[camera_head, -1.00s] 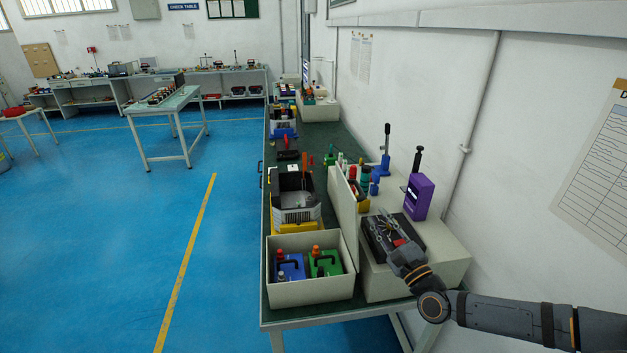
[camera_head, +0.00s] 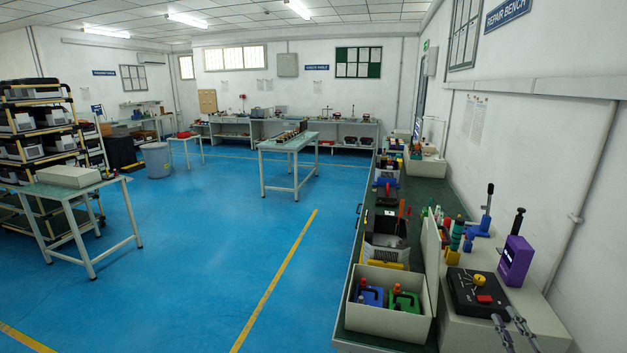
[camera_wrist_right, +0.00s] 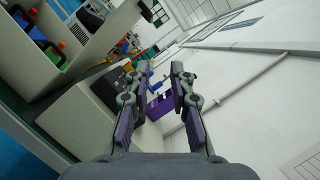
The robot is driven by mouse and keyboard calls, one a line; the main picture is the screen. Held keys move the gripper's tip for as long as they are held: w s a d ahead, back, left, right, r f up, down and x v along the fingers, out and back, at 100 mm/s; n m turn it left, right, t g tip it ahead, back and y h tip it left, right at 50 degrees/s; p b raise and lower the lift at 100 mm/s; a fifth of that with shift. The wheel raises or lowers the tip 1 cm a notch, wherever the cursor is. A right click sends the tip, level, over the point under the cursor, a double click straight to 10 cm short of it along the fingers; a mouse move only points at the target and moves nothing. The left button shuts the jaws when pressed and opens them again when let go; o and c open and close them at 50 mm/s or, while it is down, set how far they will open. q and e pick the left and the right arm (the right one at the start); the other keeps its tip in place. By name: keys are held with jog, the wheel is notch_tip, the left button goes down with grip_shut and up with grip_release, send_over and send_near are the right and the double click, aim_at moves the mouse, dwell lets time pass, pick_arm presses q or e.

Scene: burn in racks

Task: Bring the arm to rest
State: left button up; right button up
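My right gripper (camera_head: 508,330) shows at the bottom right of the head view, in front of the black box with a yellow knob and a red button (camera_head: 480,292). In the right wrist view my right gripper (camera_wrist_right: 157,88) has its two fingers apart with nothing between them. The black box (camera_wrist_right: 112,83) and a purple device (camera_wrist_right: 160,104) lie beyond the fingers there. My left gripper is not in view.
A cream bin (camera_head: 388,318) with a blue and a green block stands on the green bench at the right. The purple device (camera_head: 516,260) stands behind the black box, near the wall. The blue floor (camera_head: 220,240) left of the bench is clear.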

jog(key=s+d+f+n+g+h, duration=0.15)
jog(key=d+f+n, duration=0.25)
jog(key=f, duration=0.5)
jog(key=s+d+f+n+g, duration=0.2)
jog(key=d+f+n, duration=0.2)
jog(key=f, duration=0.5)
jog(key=s+f+n+g, duration=0.3)
jog(key=s+f, duration=0.1)
jog(key=f, duration=0.5)
jog(key=s+f+n+g, duration=0.3)
jog(key=s+f, duration=0.2)
jog(key=f, duration=0.5)
jog(key=s+a+f+n+g, duration=0.2)
jog(key=s+a+f+n, duration=0.15)
jog(key=s+f, duration=0.35)
jog(key=s+a+f+n+g, duration=0.25)
jog(key=s+a+f, duration=0.3)
jog(key=f, duration=0.35)
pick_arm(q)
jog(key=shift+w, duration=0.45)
pick_arm(e)
jog(key=s+a+f+n+g, duration=0.2)
jog(key=s+a+f, duration=0.2)
jog(key=s+a, duration=0.2)
jog(key=s+a+f+n+g+y, duration=0.1)
jog(key=s+a+f+n+g, duration=0.2)
jog(key=s+a, duration=0.4)
jog(key=shift+s+a+f+n+g, duration=0.3)
jog(key=shift+s+f, duration=0.15)
jog(key=shift+s, duration=0.2)
